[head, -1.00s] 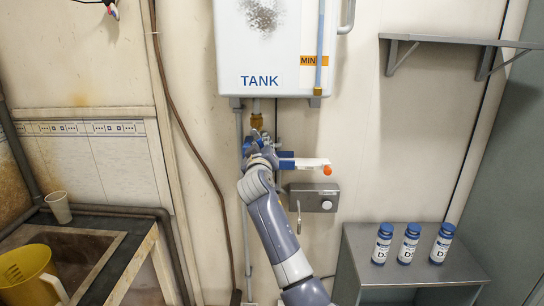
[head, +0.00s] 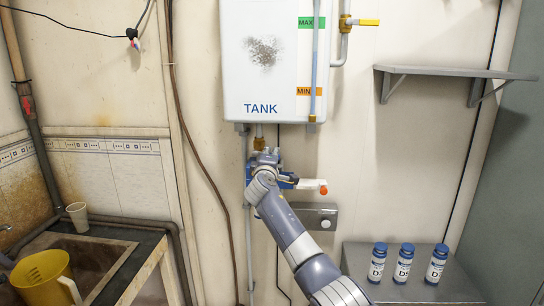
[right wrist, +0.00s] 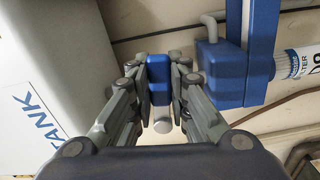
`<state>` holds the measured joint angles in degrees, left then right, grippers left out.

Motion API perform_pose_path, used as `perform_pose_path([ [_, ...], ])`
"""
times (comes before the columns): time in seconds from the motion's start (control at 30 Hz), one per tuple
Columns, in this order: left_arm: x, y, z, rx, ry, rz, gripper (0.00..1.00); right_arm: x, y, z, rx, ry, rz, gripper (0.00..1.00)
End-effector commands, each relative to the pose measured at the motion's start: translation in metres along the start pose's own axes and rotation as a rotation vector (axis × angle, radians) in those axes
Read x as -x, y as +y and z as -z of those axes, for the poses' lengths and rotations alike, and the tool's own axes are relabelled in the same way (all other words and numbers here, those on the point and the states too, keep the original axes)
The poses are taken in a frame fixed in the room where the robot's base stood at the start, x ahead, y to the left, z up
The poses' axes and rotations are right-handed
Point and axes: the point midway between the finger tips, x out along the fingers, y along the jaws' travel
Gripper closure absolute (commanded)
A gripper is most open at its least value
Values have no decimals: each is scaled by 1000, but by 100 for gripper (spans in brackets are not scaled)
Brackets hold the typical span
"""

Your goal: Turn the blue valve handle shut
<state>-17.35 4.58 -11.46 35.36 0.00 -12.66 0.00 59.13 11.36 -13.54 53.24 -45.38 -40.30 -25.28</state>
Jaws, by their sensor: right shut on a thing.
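The blue valve handle (right wrist: 160,78) shows in the right wrist view as a short upright blue bar with a pale round knob below it. My right gripper (right wrist: 160,92) is shut on the handle, with a finger pad against each side. In the head view the right gripper (head: 265,157) sits just under the tank, at the brass fitting (head: 259,138) on the outlet pipe. There my fingers hide most of the handle, so its angle is hard to read. My left gripper is not in view.
The white tank (head: 262,60) hangs right above the gripper. A white filter (head: 309,184) with an orange end sits close to the right of it; its blue bracket (right wrist: 220,72) is near my fingers. A grey box (head: 315,215) is below. Several blue-capped bottles (head: 405,263) stand lower right.

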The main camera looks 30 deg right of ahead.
Motion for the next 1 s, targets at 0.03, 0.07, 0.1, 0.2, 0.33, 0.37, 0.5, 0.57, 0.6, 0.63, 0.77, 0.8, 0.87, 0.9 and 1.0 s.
perform_pose_path([
  [0.03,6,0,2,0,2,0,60,0,6,1,27,1,-2,100],
  [0.07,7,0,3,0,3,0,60,0,6,1,41,1,-2,100],
  [0.1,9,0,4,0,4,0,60,0,7,1,59,1,-2,100],
  [0.2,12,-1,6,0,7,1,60,0,8,1,95,0,-2,100],
  [0.33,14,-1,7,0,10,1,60,0,8,2,126,1,-2,100],
  [0.37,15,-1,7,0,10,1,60,0,8,2,131,1,-2,100],
  [0.5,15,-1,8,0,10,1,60,0,8,2,144,0,-2,100],
  [0.57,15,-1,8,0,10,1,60,0,8,2,146,0,-2,100],
  [0.6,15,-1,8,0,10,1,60,0,8,2,147,0,-2,100],
  [0.63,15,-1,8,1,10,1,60,0,8,2,147,0,-2,100],
  [0.77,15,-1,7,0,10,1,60,0,8,2,148,1,-3,100],
  [0.8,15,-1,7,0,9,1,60,0,8,2,148,1,-3,100],
  [0.87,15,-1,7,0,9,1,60,0,8,2,148,1,-3,82],
  [0.9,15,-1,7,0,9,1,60,0,8,2,148,1,-3,72],
  [1.0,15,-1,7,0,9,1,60,0,8,2,146,0,-2,62],
])
